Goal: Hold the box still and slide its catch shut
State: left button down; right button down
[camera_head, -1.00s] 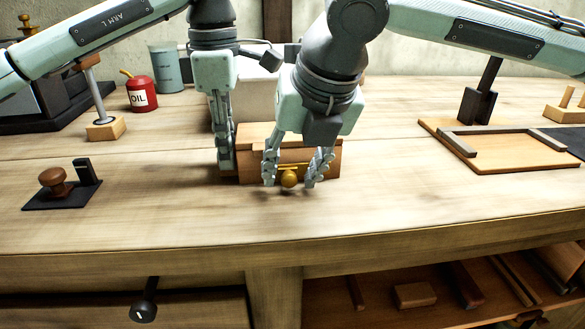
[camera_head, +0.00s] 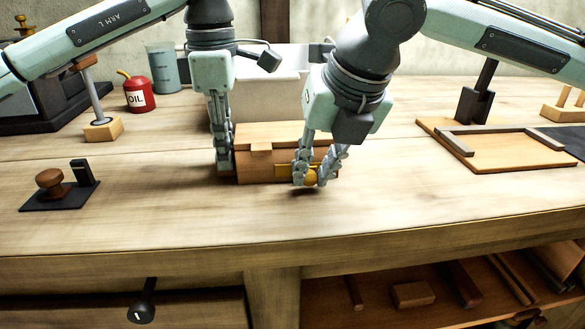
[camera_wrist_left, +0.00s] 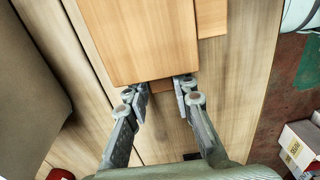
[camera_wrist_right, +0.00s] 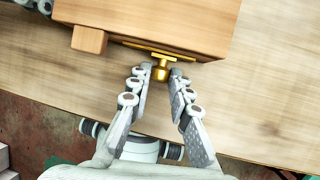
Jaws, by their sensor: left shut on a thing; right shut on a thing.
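The wooden box (camera_head: 258,170) sits on the workbench, its lid down. A brass catch with a round knob (camera_head: 311,178) is on its front face, towards the right end. My left gripper (camera_head: 223,166) is shut on the box's left end; the left wrist view shows its fingers at the end of the box (camera_wrist_left: 140,40). My right gripper (camera_head: 309,182) is shut on the knob; in the right wrist view the knob (camera_wrist_right: 160,72) sits between the fingertips, below the brass bar (camera_wrist_right: 155,49). A wooden block (camera_wrist_right: 88,40) projects from the box front beside the bar. The bar's far end is partly hidden.
A white bin (camera_head: 270,100) stands behind the box. A red oil can (camera_head: 139,96) and a wooden-based stand (camera_head: 103,130) are at the left, with a knobbed black plate (camera_head: 60,192) nearer. A framed board (camera_head: 510,155) lies at the right. The bench in front is clear.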

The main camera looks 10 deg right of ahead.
pick_arm(q)
jog(key=shift+a, duration=0.1)
pick_arm(e)
jog(key=shift+d, duration=1.1)
jog(key=c, duration=1.4)
grip_release()
jog(key=shift+o, duration=0.2)
jog(key=v, duration=1.2)
